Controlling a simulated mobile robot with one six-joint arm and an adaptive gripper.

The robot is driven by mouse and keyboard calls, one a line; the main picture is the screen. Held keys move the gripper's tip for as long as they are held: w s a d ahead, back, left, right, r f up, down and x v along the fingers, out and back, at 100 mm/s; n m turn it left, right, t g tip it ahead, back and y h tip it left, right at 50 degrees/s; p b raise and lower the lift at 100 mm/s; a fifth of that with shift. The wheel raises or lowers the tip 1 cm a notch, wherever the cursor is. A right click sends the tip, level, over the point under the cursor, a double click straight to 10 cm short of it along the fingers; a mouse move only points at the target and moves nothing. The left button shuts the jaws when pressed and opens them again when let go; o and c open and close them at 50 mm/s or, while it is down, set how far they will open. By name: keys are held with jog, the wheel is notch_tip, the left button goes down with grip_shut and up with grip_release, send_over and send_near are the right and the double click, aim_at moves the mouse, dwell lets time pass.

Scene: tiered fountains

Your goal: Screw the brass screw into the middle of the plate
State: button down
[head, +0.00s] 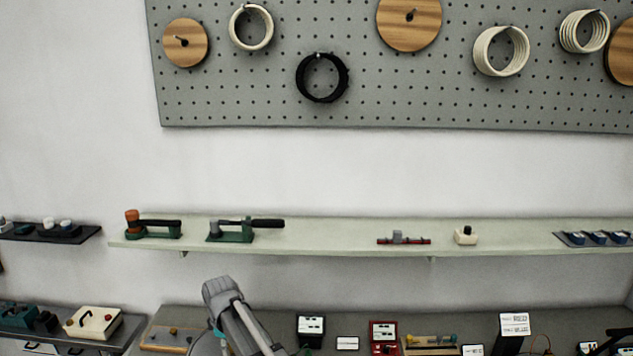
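I cannot make out the brass screw or the plate for certain in the head view. A flat tan board (168,338) with small knobs on it lies at the lower left of the bench, partly cut off by the frame's bottom edge. Part of my grey arm rises from the bottom edge, just right of that board. My gripper's fingers do not show.
A pale shelf (330,240) runs along the wall with green devices (150,228), a red-grey rail (404,239) and a cream block (466,236). Above it hangs a pegboard (230,90) with coils and wooden discs. The bench below holds several small instruments (383,334).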

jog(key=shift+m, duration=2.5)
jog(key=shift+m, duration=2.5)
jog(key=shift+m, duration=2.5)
